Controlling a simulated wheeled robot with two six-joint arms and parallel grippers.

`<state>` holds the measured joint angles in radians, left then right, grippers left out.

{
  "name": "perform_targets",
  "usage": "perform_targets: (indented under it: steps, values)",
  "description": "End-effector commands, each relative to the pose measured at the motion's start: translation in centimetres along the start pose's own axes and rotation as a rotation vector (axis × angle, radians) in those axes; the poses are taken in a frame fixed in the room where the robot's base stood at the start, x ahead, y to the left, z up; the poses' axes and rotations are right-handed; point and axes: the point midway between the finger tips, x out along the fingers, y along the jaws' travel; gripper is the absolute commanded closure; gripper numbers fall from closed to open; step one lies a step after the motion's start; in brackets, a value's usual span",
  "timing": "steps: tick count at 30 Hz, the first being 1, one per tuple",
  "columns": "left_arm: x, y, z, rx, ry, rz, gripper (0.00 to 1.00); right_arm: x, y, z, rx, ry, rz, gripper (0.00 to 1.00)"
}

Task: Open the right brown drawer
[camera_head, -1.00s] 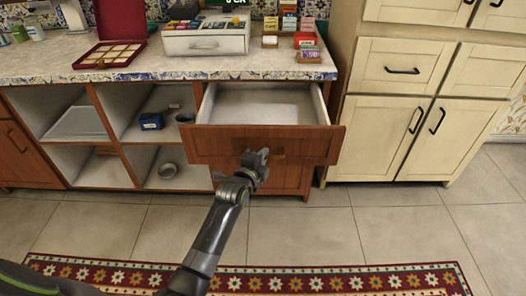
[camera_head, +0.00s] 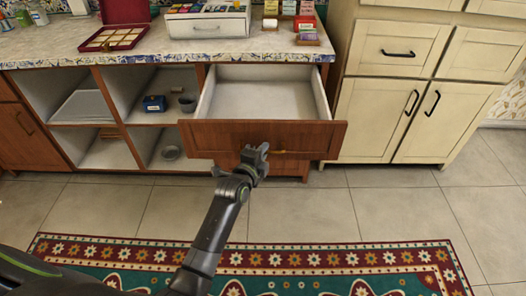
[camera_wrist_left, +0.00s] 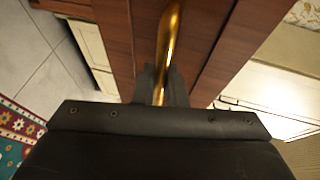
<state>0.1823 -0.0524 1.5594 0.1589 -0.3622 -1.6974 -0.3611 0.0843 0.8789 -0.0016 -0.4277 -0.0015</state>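The right brown drawer (camera_head: 220,137) stands pulled well out under the counter, and its pale, empty inside (camera_head: 265,98) shows in the head view. My left gripper (camera_head: 254,154) is at the middle of the drawer front. In the left wrist view, the gold handle (camera_wrist_left: 168,45) runs between the two dark fingers (camera_wrist_left: 165,85), which are close around it. My left gripper appears shut on the handle. In the head view the gripper hides most of the handle. My right gripper is not in view.
Open shelves (camera_head: 105,150) are left of the drawer, with a blue box (camera_head: 154,104) inside. A cream cabinet (camera_head: 385,125) stands close on the right. Tea boxes and a white drawer box (camera_head: 208,25) are on the counter. A patterned rug (camera_head: 330,258) covers the floor in front.

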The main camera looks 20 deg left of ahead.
Motion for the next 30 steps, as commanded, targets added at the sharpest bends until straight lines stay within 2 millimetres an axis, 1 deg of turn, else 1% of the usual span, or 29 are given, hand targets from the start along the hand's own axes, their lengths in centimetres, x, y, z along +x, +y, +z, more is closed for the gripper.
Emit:
perform_targets:
  steps: [1,4,5,13,17,20,23,30]
  values:
    - [0.0,0.0,0.0,0.000,0.000,0.001,0.83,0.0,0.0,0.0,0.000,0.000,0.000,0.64]
    - [0.0,0.0,0.0,0.000,0.000,0.001,0.70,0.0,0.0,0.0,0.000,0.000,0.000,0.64]
    - [0.0,0.0,0.0,0.000,0.000,0.001,0.68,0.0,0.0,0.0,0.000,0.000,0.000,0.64]
    - [-0.1,0.0,0.0,0.000,0.000,0.000,0.68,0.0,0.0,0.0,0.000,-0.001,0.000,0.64]
    - [-0.7,0.1,0.0,-0.001,0.000,0.001,0.68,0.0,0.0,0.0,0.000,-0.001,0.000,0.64]
    - [-1.9,0.1,0.0,-0.003,0.000,0.001,0.68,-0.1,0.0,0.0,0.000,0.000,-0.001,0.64]
    - [-3.6,0.1,0.0,-0.003,-0.001,0.001,0.68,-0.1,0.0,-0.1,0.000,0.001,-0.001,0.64]
    - [-8.2,0.1,0.0,-0.002,-0.002,0.001,0.68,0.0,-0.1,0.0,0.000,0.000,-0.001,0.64]
